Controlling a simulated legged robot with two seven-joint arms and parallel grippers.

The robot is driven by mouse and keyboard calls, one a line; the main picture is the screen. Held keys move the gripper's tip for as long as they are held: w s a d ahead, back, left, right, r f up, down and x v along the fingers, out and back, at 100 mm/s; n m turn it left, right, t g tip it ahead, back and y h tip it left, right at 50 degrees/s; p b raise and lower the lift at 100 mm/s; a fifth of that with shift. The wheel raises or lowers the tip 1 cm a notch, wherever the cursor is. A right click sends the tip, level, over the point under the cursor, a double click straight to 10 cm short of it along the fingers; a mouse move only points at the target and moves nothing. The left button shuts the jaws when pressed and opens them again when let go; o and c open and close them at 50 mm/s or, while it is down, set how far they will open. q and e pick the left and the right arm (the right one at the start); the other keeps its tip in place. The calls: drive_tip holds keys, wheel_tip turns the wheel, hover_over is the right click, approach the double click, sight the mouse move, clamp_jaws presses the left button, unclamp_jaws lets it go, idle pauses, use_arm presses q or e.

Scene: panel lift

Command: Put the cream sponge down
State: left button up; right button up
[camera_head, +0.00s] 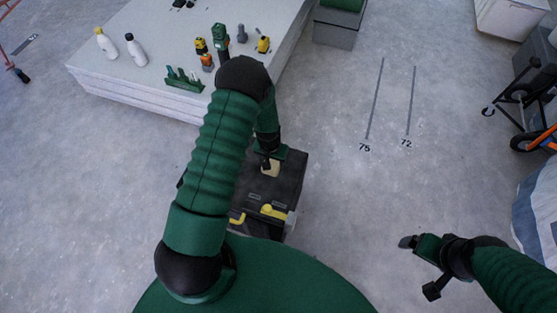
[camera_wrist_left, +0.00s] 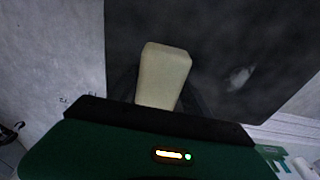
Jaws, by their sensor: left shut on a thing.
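The cream sponge (camera_head: 271,168) is a small pale block in my left gripper (camera_head: 268,160), over the top of a dark toolbox (camera_head: 288,180). In the left wrist view the sponge (camera_wrist_left: 163,75) sticks out beyond the black gripper edge, with the dark surface behind it. My left gripper is shut on it. I cannot tell whether the sponge touches the toolbox top.
A stack of pale panels (camera_head: 140,60) at upper left carries white bottles (camera_head: 136,49), yellow and green tools and a green rack (camera_head: 184,80). The toolbox has yellow latches (camera_head: 272,212). Floor marks 75 and 72 lie on clear floor at right. A cart (camera_head: 525,100) stands far right.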

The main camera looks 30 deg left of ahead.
use_arm(q)
drive_tip(key=w, duration=0.3)
drive_tip(key=shift+w+f+b, duration=0.2)
drive_tip(key=shift+f+b, duration=0.1)
drive_tip(key=shift+f, duration=0.1)
wheel_tip(320, 180, down, 3)
drive_tip(key=shift+d+f+b, duration=0.1)
drive_tip(key=shift+f+b, duration=0.05)
drive_tip(key=shift+b, duration=0.55)
drive_tip(key=o, duration=1.2)
